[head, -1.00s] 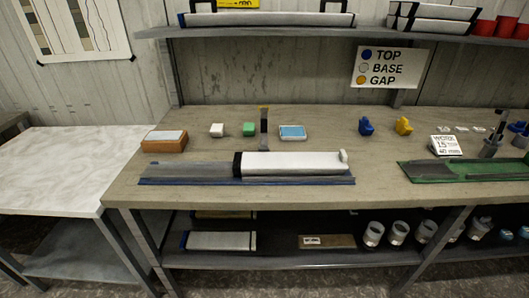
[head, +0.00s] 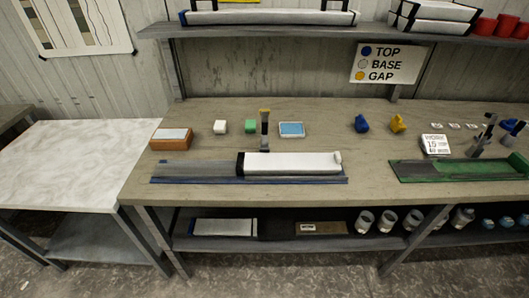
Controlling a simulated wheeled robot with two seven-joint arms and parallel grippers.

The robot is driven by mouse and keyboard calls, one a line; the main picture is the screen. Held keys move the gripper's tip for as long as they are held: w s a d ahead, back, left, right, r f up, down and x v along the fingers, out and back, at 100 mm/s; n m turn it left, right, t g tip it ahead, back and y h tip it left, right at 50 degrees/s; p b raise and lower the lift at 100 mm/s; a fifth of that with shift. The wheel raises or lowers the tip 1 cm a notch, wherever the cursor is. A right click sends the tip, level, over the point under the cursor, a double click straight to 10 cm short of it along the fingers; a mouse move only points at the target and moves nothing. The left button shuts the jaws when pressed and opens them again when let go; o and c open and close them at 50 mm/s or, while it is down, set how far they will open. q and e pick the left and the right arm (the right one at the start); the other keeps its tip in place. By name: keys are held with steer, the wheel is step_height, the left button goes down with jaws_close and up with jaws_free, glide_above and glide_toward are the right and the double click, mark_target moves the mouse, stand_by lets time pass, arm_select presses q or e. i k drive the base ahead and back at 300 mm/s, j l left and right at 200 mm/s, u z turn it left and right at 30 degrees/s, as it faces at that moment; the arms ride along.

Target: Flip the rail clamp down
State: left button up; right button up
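The rail clamp appears to be the dark upright arm with a yellow tip (head: 264,128), standing up at the back edge of the blue-edged rail (head: 195,181). A white core liner (head: 290,163) with a dark band at its left end lies along the right part of the rail. The left part of the rail holds a grey, flat-looking section. Neither of my grippers shows in the head view.
Behind the rail stand a brown box (head: 171,139), a white block (head: 220,127), a green block (head: 251,126) and a blue-topped tray (head: 292,130). Blue (head: 362,124) and yellow (head: 398,123) pieces sit farther right. A green tray (head: 450,169) lies at right. A marble-topped table (head: 65,165) adjoins at left.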

mark_target(264, 114)
steer(key=j+z, duration=0.4)
steer(key=k+j+z, duration=0.2)
steer(key=j+z, duration=0.2)
steer(key=k+j+z, duration=0.2)
steer(key=j+z, duration=0.2)
steer(key=k+j+z, duration=0.25)
steer(key=j+z, duration=0.15)
steer(key=k+j+z, duration=0.25)
steer(key=z, duration=0.15)
steer(key=j, duration=0.1)
